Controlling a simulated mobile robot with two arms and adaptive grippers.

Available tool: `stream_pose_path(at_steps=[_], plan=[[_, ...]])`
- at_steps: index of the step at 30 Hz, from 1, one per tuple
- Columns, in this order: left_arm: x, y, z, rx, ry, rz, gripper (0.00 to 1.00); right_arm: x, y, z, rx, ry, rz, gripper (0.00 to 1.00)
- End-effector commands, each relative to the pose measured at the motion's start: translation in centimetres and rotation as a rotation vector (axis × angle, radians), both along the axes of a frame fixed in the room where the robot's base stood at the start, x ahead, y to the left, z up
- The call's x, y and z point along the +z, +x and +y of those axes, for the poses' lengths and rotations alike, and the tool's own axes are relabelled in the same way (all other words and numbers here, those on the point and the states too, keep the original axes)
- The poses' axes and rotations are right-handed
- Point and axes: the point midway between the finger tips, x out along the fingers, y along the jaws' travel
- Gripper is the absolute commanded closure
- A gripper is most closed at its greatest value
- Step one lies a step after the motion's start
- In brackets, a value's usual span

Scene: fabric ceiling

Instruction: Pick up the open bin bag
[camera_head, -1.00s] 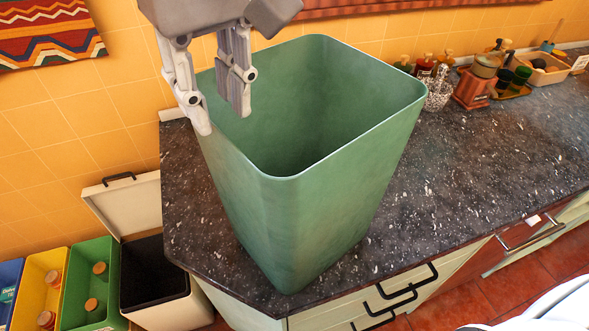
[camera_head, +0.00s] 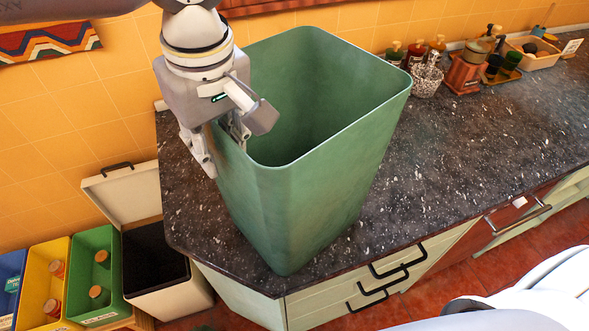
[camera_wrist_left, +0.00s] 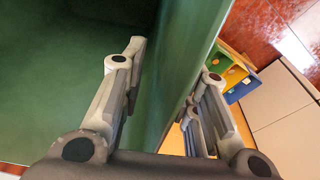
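The open bin bag (camera_head: 300,190) is a tall green open-topped container standing upright on the dark speckled counter (camera_head: 470,160). My left gripper (camera_head: 222,150) is at its left rim and points down. One finger is outside the left wall and the other is inside the opening, partly hidden by the gripper body. In the left wrist view the green wall (camera_wrist_left: 190,50) runs between the two fingers of the gripper (camera_wrist_left: 174,62). The fingers are apart, with a gap between the inner finger and the wall. My right gripper is not in view.
Bottles (camera_head: 416,52) and a wooden grinder (camera_head: 466,72) stand at the back of the counter. A white lidded bin (camera_head: 165,290) and coloured bins (camera_head: 95,270) stand on the lower left. The counter right of the bag is clear.

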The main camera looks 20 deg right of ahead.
Motion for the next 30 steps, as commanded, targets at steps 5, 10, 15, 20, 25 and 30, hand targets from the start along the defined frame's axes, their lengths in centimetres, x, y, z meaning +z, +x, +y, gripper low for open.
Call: stream_pose_path(at_steps=[5,10,15,20,25,30], plan=[[0.0,0.0,0.0,0.0,0.0,0.0,0.87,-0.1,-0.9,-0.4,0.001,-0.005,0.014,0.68],[0.1,0.0,0.0,0.0,0.0,0.0,1.0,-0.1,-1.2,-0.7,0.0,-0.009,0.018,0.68],[0.1,0.0,0.0,0.0,0.0,0.0,1.0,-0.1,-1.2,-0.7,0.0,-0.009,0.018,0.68],[0.1,0.0,0.0,0.0,0.001,0.0,1.0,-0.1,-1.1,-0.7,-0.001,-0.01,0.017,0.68],[0.8,0.1,0.0,0.002,0.0,-0.001,1.0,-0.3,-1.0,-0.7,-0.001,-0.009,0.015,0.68],[3.0,0.0,-0.1,0.001,-0.003,-0.002,1.0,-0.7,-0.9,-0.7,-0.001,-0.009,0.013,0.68]])
